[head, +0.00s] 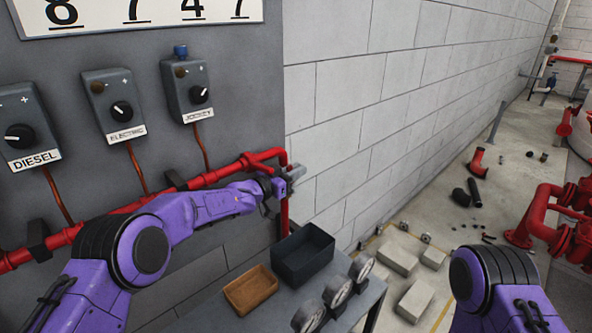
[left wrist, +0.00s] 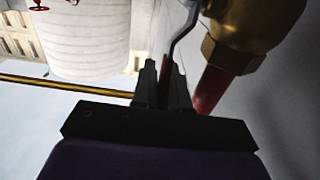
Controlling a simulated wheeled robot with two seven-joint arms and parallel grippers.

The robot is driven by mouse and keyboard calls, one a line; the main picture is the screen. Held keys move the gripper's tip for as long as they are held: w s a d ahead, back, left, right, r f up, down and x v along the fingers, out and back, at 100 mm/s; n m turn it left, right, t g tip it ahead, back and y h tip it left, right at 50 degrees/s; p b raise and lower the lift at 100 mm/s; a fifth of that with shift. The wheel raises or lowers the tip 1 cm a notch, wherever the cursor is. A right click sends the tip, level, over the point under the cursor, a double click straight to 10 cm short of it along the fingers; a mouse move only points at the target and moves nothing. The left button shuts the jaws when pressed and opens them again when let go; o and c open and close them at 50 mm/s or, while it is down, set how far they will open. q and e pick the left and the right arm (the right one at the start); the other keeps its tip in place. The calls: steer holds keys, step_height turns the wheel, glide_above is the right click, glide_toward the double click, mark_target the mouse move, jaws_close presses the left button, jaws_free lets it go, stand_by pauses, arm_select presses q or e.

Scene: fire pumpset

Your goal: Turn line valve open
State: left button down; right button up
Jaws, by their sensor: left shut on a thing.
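The line valve shows in the left wrist view as a brass body (left wrist: 245,22) on a red pipe (left wrist: 212,88). Its thin dark lever (left wrist: 180,38) runs down from the top between my fingers. My left gripper (left wrist: 167,72) is shut on this lever, beside the brass body. In the head view, my left gripper (head: 290,178) is at the right end of the red wall pipe, by the corner of the grey panel. The valve is hard to make out there, behind my gripper. My right gripper is out of view; only part of my right arm shows at the lower right.
A grey table below holds a dark bin (head: 303,257), a brown tray (head: 250,290) and several round gauges (head: 335,291). Control boxes with knobs (head: 120,110) are on the panel at left. Blocks and red pipework (head: 545,215) stand on the floor at right.

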arm_select(q)
steer(key=c, duration=1.2)
jaws_free()
steer(key=shift+a, duration=0.1)
steer(key=b+v, duration=0.3)
steer(key=v, duration=0.7)
steer(key=shift+s+a, duration=0.15)
steer(key=shift+s, duration=0.1)
